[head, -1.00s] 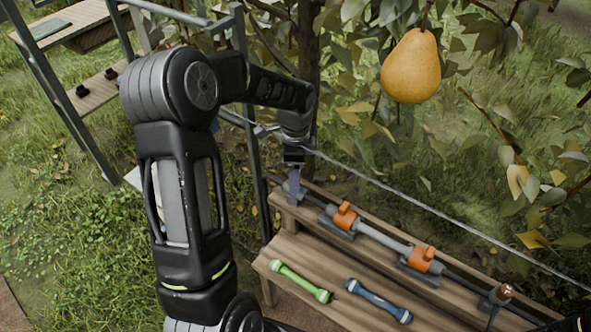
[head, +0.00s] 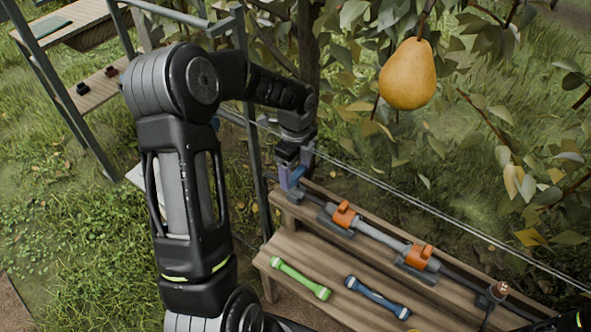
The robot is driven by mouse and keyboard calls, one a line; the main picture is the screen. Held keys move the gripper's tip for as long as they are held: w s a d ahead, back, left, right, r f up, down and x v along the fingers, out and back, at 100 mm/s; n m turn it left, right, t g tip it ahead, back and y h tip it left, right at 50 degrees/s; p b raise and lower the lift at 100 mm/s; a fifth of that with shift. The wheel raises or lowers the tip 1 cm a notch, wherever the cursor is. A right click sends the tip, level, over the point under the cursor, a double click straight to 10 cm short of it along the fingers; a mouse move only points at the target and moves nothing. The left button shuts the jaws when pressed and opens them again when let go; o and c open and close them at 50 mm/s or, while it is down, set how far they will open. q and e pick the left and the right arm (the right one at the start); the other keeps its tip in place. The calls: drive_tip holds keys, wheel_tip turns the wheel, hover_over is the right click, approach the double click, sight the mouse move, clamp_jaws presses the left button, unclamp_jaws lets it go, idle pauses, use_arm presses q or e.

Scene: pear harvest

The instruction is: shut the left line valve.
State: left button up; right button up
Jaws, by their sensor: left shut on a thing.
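A grey pipe line (head: 378,235) runs along the back of the wooden bench. At its left end is a blue handle (head: 297,174), which looks like that of the left line valve. My left gripper (head: 295,172) comes down from above and is shut on this handle, its pale purple fingers on either side. The handle looks tilted; the valve body under it is mostly hidden. Two orange fittings (head: 343,214) (head: 419,256) sit farther right on the line.
A green bar (head: 301,279) and a blue bar (head: 378,298) lie on the bench's front plank (head: 335,270). A brass-topped fitting (head: 500,290) is at the line's right. A pear (head: 410,75) hangs above, and wires (head: 400,195) cross behind the bench. A metal-framed shelf (head: 98,92) stands left.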

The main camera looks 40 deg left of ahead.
sight(295, 174)
use_arm(q)
drive_tip(key=o, duration=1.4)
drive_tip(key=shift+r, duration=0.15)
drive_tip(key=shift+r+b, duration=0.3)
drive_tip(key=shift+r, duration=3.5)
